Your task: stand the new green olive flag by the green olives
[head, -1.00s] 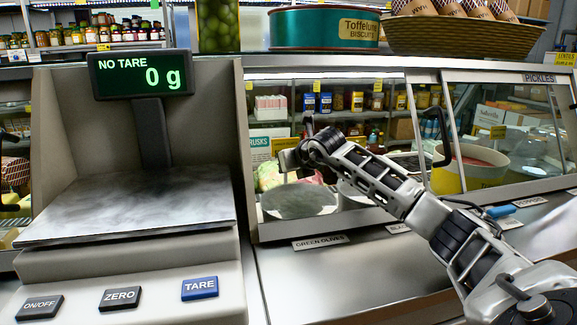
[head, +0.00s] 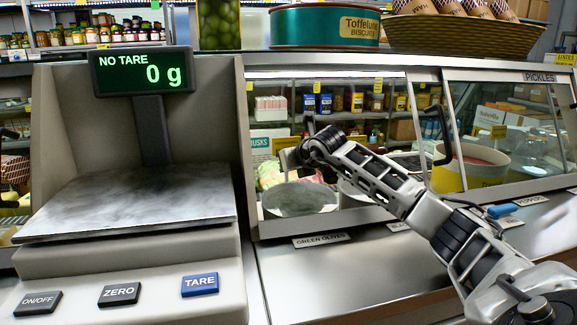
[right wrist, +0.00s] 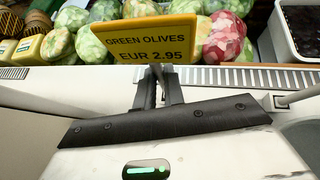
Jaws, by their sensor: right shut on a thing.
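In the head view my right gripper (head: 292,158) is at the opening of the glass display case, above a grey round surface (head: 300,199). A white GREEN OLIVES label (head: 321,240) lies on the counter ledge in front of that part of the case. I cannot make out the olives themselves. My left gripper is not in view.
Lettuces and red heads (right wrist: 226,37) lie behind the flag, with a dark-filled tub (right wrist: 303,28) to the right. The scale (head: 130,200) stands left of the case. A yellow tub (head: 470,167) is farther right. The steel counter front (head: 340,285) is clear.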

